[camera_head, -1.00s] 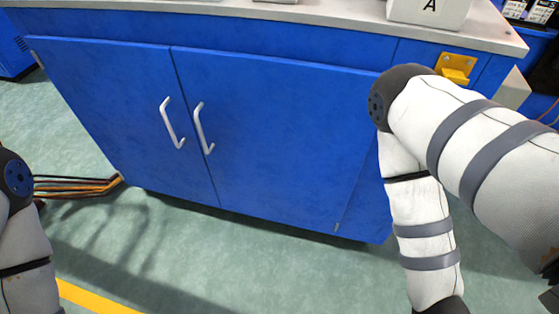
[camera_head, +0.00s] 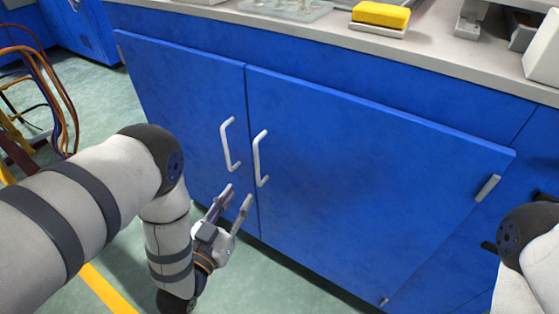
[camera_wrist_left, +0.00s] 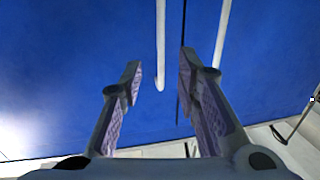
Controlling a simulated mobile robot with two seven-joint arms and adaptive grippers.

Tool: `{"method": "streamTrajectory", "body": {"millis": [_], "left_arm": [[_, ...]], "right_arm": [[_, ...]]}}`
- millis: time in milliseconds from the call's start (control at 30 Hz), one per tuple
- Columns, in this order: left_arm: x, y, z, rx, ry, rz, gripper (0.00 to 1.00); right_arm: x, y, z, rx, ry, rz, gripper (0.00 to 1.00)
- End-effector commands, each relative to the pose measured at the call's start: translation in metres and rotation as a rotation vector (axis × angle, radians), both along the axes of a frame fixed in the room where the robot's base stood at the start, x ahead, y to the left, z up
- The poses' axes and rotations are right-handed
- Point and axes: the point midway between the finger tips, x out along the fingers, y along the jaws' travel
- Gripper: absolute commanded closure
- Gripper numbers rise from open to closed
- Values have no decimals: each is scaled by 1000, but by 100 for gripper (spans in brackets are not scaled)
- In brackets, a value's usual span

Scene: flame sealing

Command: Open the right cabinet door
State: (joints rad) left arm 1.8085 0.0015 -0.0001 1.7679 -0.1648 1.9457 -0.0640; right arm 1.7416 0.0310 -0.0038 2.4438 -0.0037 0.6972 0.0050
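The right cabinet door (camera_head: 350,190) is a blue panel, closed, with a white bar handle (camera_head: 259,160) near its left edge. The left cabinet door (camera_head: 185,100) is closed too, with its own handle (camera_head: 229,145) just beside the gap. My left gripper (camera_head: 234,195) is open and empty, below the two handles and in front of the doors. In the left wrist view its fingers (camera_wrist_left: 157,80) stand apart, with the left door's handle (camera_wrist_left: 160,45) between them and the right door's handle (camera_wrist_left: 222,35) to the right. My right gripper is out of view.
The grey counter (camera_head: 440,65) above carries a yellow sponge-like block (camera_head: 381,14) and a clear tray (camera_head: 285,8). A metal hinge (camera_head: 487,188) sits at the right door's right edge. Orange cables (camera_head: 60,90) hang at left. The green floor before the doors is open.

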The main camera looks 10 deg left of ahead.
Motion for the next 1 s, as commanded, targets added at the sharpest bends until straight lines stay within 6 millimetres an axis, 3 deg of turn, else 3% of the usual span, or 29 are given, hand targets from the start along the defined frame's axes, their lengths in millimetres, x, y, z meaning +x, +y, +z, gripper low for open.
{"method": "streamTrajectory", "body": {"millis": [500, 633, 867, 900, 1000], "left_arm": [[106, -16, 3, -3, -17, -1, 70], [118, -18, 4, -3, -17, 0, 70], [120, -18, 4, -2, -16, 0, 70], [120, -18, 4, -2, -16, 0, 72], [120, -18, 4, -2, -15, 0, 95]], "right_arm": [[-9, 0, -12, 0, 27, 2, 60], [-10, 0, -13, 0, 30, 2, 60], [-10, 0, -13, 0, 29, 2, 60], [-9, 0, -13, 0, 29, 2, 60], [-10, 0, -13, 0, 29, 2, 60]]}}
